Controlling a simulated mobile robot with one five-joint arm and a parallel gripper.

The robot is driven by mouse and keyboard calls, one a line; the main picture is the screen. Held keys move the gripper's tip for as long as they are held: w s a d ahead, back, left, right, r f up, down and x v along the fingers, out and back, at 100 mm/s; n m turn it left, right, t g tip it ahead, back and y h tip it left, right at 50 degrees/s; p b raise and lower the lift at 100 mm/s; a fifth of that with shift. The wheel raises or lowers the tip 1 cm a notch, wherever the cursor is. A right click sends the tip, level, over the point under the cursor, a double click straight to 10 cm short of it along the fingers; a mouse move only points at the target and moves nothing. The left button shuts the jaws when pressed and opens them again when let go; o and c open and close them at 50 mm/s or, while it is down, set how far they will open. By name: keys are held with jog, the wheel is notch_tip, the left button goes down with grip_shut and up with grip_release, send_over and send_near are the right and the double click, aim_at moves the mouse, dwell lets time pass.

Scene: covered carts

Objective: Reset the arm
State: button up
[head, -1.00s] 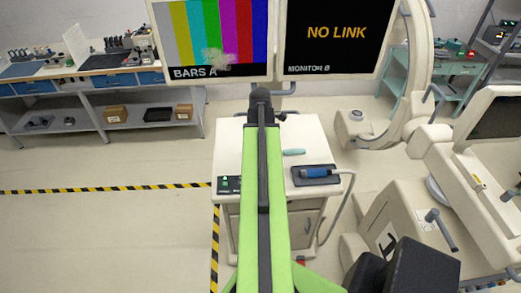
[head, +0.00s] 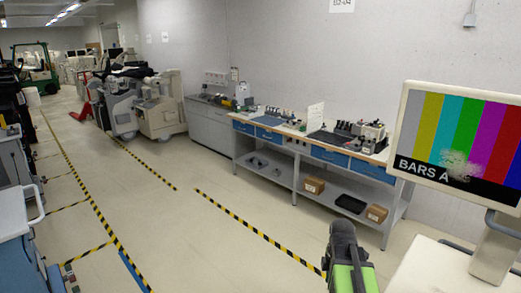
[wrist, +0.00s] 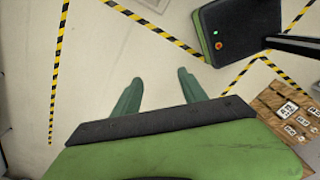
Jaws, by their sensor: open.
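My arm, green with a black end, shows at the bottom right of the head view (head: 347,262). In the wrist view my gripper (wrist: 160,88) has its two green fingers spread apart, with only pale floor between them. It is open and holds nothing. The fingertips do not show clearly in the head view.
A monitor with colour bars (head: 462,140) stands at right above a pale cart top (head: 435,270). A workbench (head: 310,150) with blue drawers lines the wall. Blue and white equipment (head: 20,235) stands at the left edge.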

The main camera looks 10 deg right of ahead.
jog(key=a+f+m+b, duration=0.2)
jog(key=a+f+m, duration=0.1)
jog(key=a+m, duration=0.4)
jog(key=a+f+m+b, duration=0.2)
jog(key=a+f+m, duration=0.1)
jog(key=a+m, duration=0.5)
jog(key=a, duration=0.3)
jog(key=shift+s+a+m, duration=0.2)
jog(key=shift+a+m, duration=0.05)
jog(key=shift+m, duration=0.05)
jog(key=shift+f, duration=0.1)
jog(key=shift+c, duration=0.3)
dwell(0.5)
